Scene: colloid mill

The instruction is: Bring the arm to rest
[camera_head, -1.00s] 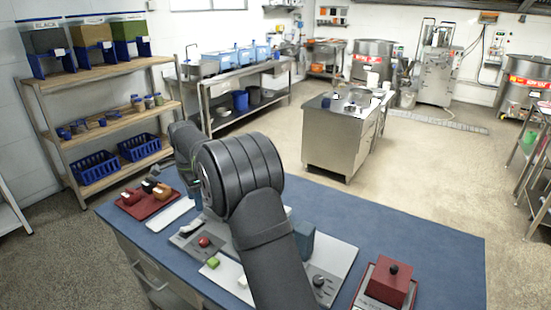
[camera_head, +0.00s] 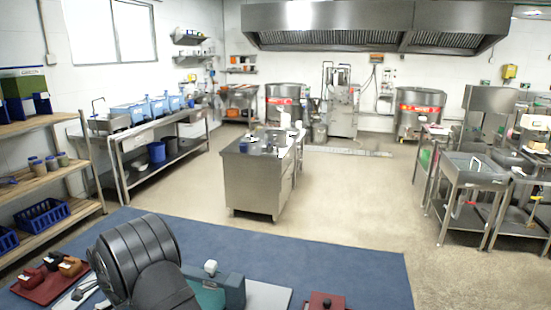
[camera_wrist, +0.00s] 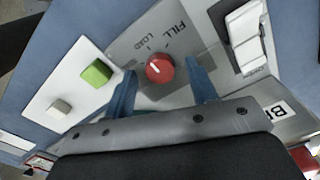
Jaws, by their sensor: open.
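My gripper (camera_wrist: 162,90) shows in the wrist view with its two blue fingers apart and nothing held. A red round knob (camera_wrist: 160,68) with a white mark sits on a grey panel (camera_wrist: 127,50) labelled FILL and LOAD. The knob appears between the fingertips; I cannot tell how far below them it is. In the head view my dark arm crosses the lower left, over the blue bench top (camera_head: 330,262), and my gripper is hidden.
A white plate (camera_wrist: 78,72) carries a green button (camera_wrist: 96,72) and a pale button (camera_wrist: 60,108). A white switch (camera_wrist: 245,35) stands right of the fingers. In the head view a red tray (camera_head: 45,290) is left of my arm and a blue-grey block (camera_head: 232,290) right of it.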

